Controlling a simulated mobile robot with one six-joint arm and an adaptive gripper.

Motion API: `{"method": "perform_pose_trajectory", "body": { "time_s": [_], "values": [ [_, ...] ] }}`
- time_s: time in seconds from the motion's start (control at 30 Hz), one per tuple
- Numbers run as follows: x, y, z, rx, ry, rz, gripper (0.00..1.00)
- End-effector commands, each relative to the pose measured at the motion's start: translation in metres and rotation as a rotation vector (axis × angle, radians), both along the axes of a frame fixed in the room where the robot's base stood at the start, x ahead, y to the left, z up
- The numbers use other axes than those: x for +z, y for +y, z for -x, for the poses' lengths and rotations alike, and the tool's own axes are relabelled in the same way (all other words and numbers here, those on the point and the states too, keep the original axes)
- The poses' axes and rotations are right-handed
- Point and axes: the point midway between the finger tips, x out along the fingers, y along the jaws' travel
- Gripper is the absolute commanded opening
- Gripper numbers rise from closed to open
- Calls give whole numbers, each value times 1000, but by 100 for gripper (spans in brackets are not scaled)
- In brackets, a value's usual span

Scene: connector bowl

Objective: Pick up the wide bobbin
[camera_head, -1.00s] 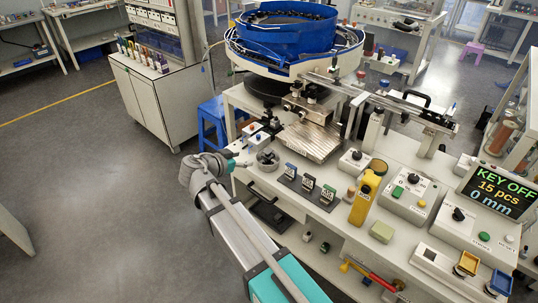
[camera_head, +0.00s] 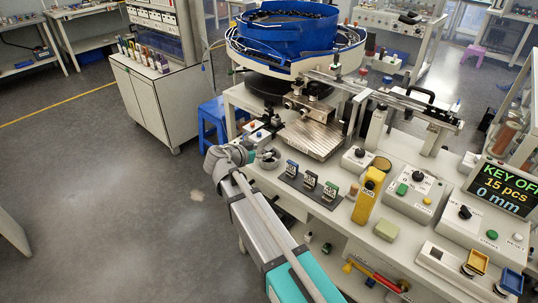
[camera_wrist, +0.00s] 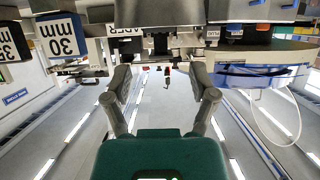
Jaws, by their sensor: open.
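I cannot single out the wide bobbin with certainty. A round grey piece with a dark centre (camera_head: 267,160) sits at the bench's left edge, just right of my gripper. My gripper is at the left edge of the bench, mostly hidden behind my wrist in the head view. In the wrist view my gripper (camera_wrist: 161,78) has its two grey fingers apart, with nothing held between them.
A yellow device (camera_head: 368,195), control boxes (camera_head: 416,187) and a display (camera_head: 503,188) lie to the right. The blue bowl feeder (camera_head: 287,35) and a metal plate (camera_head: 313,140) are behind.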

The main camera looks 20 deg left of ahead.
Motion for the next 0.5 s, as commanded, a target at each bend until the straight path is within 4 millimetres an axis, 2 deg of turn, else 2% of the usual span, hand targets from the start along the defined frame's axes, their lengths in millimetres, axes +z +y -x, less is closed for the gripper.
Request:
{"method": "perform_pose_trajectory", "body": {
  "time_s": [0.3, 0.5],
  "values": [
    [0, 0, -1, 0, 0, 0, 74],
    [-7, -4, -13, 1, -1, -1, 74]
  ]
}}
